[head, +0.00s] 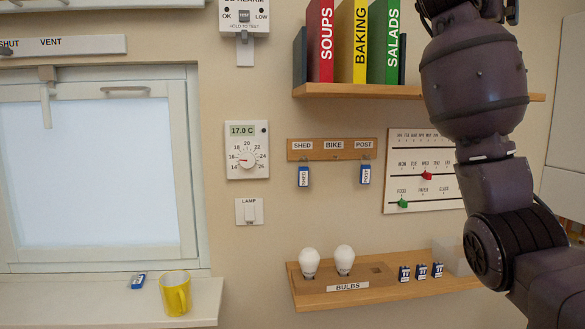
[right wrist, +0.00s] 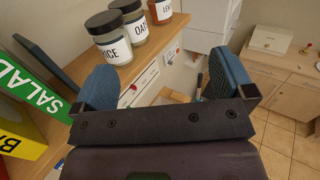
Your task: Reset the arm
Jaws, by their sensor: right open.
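My right arm (head: 478,110) comes in from the right in the head view and reaches up past the top edge, in front of the shelf's right end and the wall chart. Its gripper is cut off there. In the right wrist view my right gripper (right wrist: 165,82) is open, its two blue fingers wide apart with nothing between them. The fingers are near the upper shelf (right wrist: 130,72), which holds jars and books. My left arm and gripper are not in view.
Upper shelf (head: 420,91) carries books; jars (right wrist: 130,22) stand on it. Lower shelf (head: 395,294) holds bulbs (head: 345,258) and small blue batteries. A key rack (head: 333,156) hangs between. A yellow mug (head: 175,294) and blue tag (head: 138,281) are on the sill (head: 80,306).

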